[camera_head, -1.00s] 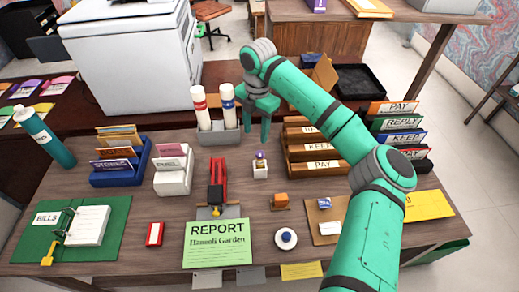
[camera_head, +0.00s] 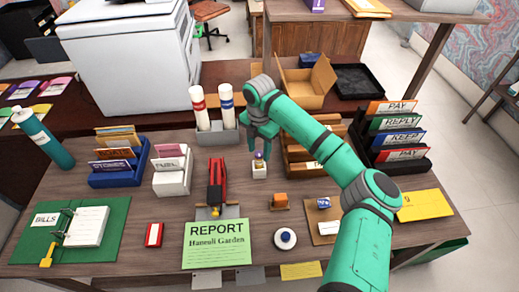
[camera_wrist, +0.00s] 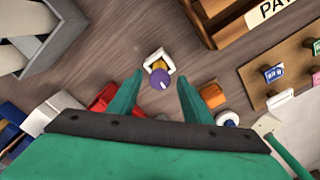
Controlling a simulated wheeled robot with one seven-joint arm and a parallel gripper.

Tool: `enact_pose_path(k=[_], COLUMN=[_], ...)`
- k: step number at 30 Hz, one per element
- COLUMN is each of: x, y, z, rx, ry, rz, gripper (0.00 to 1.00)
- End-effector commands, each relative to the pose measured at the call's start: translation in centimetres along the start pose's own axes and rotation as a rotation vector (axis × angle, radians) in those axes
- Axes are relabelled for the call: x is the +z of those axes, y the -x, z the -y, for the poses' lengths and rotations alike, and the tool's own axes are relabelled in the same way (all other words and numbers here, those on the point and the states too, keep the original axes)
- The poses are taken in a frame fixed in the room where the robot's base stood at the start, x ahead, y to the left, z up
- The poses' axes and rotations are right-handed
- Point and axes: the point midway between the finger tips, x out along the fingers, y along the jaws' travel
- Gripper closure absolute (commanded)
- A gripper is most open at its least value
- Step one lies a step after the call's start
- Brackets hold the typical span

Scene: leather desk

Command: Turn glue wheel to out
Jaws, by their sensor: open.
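A small glue piece with a purple wheel (camera_head: 260,155) on top stands upright in a white holder (camera_head: 260,172) at the middle of the desk. In the wrist view the purple wheel (camera_wrist: 160,78) has a small pale mark, and the white holder (camera_wrist: 157,56) shows around a yellowish part. My gripper (camera_head: 262,142) is open and empty, above the holder. In the wrist view the wheel lies between the two green fingertips, with a gap on both sides. I see no contact.
A grey bin with two tubes (camera_head: 217,136) stands left behind the holder. Wooden sorters (camera_head: 300,160) stand close on the right. A red stapler-like tool (camera_head: 216,185) is at front left, and an orange block (camera_head: 281,199) is at front right.

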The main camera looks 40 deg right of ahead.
Motion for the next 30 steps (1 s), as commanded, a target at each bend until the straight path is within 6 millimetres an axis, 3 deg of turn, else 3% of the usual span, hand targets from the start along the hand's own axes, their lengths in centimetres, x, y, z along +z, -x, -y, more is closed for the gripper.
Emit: enact_pose_path(k=[7,12,30], x=[0.01,0.01,0.03], y=[-0.07,-0.06,-0.04], z=[0.01,0.01,0.02], rx=[0.0,0.0,0.001], ry=[0.0,-0.001,0.051], rz=[0.0,-0.001,-0.001], gripper=[0.55,0.96,0.97])
